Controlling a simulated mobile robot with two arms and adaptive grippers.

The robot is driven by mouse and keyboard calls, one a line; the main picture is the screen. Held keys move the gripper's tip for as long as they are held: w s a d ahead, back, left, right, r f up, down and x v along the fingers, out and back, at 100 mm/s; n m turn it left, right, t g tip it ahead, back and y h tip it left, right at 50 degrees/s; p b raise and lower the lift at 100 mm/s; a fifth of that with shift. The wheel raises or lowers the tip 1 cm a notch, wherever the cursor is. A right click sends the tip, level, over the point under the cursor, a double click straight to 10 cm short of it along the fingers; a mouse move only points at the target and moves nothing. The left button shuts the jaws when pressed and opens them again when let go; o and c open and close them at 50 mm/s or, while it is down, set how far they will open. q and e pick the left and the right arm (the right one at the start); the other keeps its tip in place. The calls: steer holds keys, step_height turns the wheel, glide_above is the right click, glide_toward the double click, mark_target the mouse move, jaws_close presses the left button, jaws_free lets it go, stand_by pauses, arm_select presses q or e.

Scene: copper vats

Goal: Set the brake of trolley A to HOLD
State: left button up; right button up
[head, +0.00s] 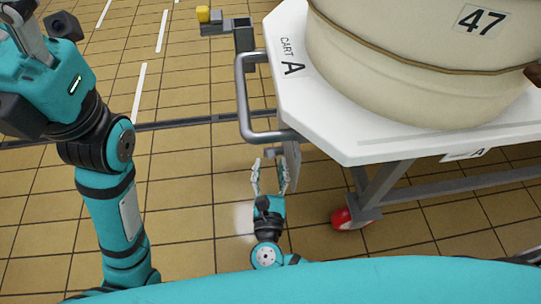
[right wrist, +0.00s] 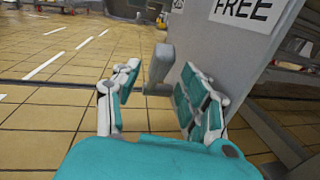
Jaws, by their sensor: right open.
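Trolley A (head: 289,94) is a white cart marked "CART A" with a grey tube handle (head: 241,100) at its left end. Below the handle is a grey plate (head: 292,160), which shows in the right wrist view (right wrist: 225,55) with a "FREE" label (right wrist: 245,10). A grey brake lever (right wrist: 160,62) stands out beside the plate; its end also shows in the head view (head: 275,152). My right gripper (head: 270,172) is open and empty below the lever, its fingers either side of it in the wrist view. Contact is unclear. My left gripper (head: 25,30) is partly cut off at upper left.
A large cream vat (head: 410,60) marked 47 stands on the trolley. A red-and-dark wheel (head: 343,218) is under it. A grey bracket with a yellow knob (head: 204,14) juts out at the far end. The tiled floor (head: 190,180) left of the trolley is clear.

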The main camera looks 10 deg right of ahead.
mark_target(270, 153)
steer(key=shift+w+d+b, duration=0.2)
steer(key=shift+w+b, duration=0.15)
steer(key=shift+w, duration=0.8)
steer(key=shift+w+d+b, duration=0.15)
steer(key=shift+w+b, duration=0.15)
steer(key=shift+w, duration=0.85)
jaws_close()
